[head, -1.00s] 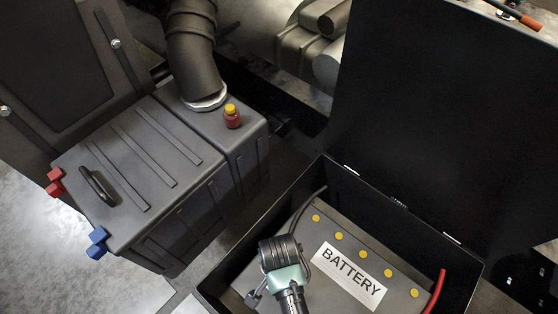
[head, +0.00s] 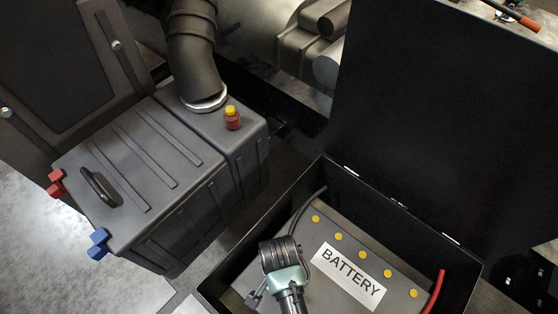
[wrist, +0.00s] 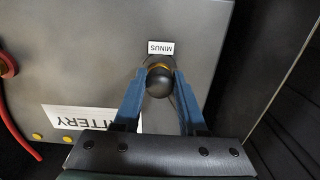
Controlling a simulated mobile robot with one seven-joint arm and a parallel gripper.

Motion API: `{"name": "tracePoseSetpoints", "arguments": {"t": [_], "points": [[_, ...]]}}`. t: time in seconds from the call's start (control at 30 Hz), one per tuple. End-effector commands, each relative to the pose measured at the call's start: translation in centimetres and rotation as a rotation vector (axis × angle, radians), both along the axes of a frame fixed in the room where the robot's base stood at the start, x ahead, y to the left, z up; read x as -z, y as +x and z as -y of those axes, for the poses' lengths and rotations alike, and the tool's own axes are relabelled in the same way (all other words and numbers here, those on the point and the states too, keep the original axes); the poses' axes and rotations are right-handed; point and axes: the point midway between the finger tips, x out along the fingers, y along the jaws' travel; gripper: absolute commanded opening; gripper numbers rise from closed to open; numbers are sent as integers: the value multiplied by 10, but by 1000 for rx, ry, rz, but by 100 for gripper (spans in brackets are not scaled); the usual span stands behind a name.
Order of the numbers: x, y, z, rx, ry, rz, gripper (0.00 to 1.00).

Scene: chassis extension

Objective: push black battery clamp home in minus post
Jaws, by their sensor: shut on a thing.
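The battery (head: 372,257) sits in an open black box, with a white BATTERY label on top. In the wrist view, the MINUS label (wrist: 160,47) is on the battery's grey top. Just below it is the black clamp (wrist: 159,82), a dark rounded piece with a brass-coloured edge showing at its far side. My gripper (wrist: 158,88) has its blue fingers shut on the clamp, one on each side. The minus post is hidden under the clamp, so I cannot tell how deep the clamp sits. In the head view my gripper (head: 262,297) is over the battery's near left corner, its fingertips partly hidden.
The box wall (head: 240,240) stands close to my gripper, and its raised lid (head: 430,130) is behind. A red cable (head: 435,290) rises at the battery's right end.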

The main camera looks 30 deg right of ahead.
Motion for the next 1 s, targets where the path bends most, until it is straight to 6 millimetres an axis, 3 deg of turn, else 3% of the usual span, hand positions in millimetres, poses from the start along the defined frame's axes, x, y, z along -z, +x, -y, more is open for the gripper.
{"name": "tracePoseSetpoints", "arguments": {"t": [0.27,0.3,0.5,0.83,1.0], "points": [[6,0,0,0,0,0,0],[7,0,0,0,0,0,43],[6,0,0,0,0,0,76],[3,0,0,0,-1,1,76],[-16,1,0,1,-1,3,76]]}}
